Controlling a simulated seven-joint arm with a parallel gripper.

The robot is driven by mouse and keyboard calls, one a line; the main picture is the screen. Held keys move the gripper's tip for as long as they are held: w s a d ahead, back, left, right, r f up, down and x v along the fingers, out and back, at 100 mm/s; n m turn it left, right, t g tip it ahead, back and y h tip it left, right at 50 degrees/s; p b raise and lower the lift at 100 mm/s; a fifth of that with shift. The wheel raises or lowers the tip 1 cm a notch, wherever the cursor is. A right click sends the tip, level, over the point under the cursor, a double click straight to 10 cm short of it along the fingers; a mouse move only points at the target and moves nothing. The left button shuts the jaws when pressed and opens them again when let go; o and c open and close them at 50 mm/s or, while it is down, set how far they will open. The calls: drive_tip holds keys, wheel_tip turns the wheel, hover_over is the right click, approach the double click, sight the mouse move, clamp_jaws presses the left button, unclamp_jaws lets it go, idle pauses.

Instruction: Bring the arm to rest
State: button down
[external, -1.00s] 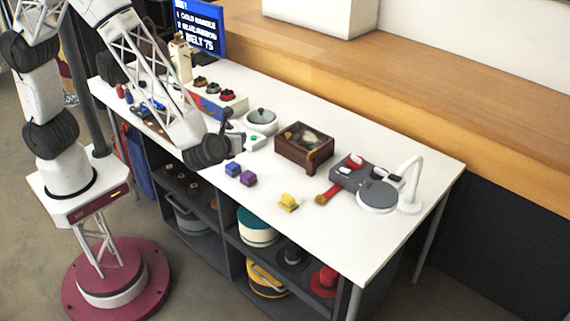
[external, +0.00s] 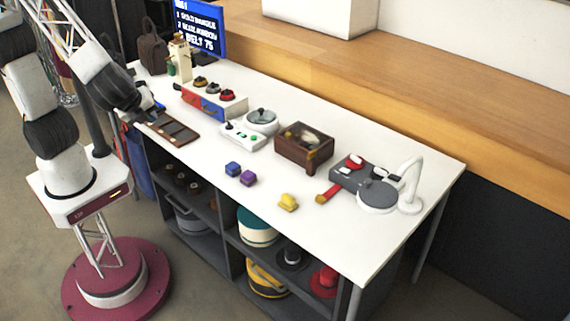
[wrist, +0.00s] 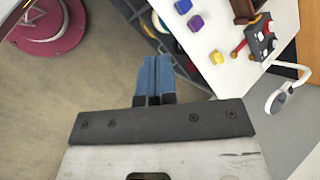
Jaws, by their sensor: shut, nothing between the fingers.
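My gripper (external: 152,110) is at the left end of the white table (external: 330,235), near the table's front edge and close to a dark brown tray with compartments (external: 192,138). In the wrist view my gripper (wrist: 155,72) shows its two blue fingers pressed together with nothing between them. Beneath the fingers in that view are the floor and the edge of the table and shelf. My arm is bent back toward its base on the left. I cannot tell how high the fingers are above the tray.
A blue block (external: 233,168), a purple block (external: 248,179) and a yellow block (external: 288,201) lie on the table. Behind them stand a wooden box (external: 290,152), a white device (external: 243,138) and a knob panel (external: 212,103). A lamp (external: 411,185) is at right. Shelves (external: 225,220) are below.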

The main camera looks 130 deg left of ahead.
drive_tip(key=s+d+r+n+t+h, duration=0.2)
drive_tip(key=s+d+r+h, duration=0.1)
drive_tip(key=s+d, duration=0.4)
drive_tip(key=s+d+r+n+t+h, duration=0.2)
drive_tip(key=s+d, duration=0.5)
drive_tip(key=d, duration=0.6)
drive_tip(key=shift+r+n+t+h, duration=0.4)
drive_tip(key=shift+r+n+h, duration=0.15)
drive_tip(key=shift+h, duration=0.55)
drive_tip(key=c, duration=1.8)
unclamp_jaws()
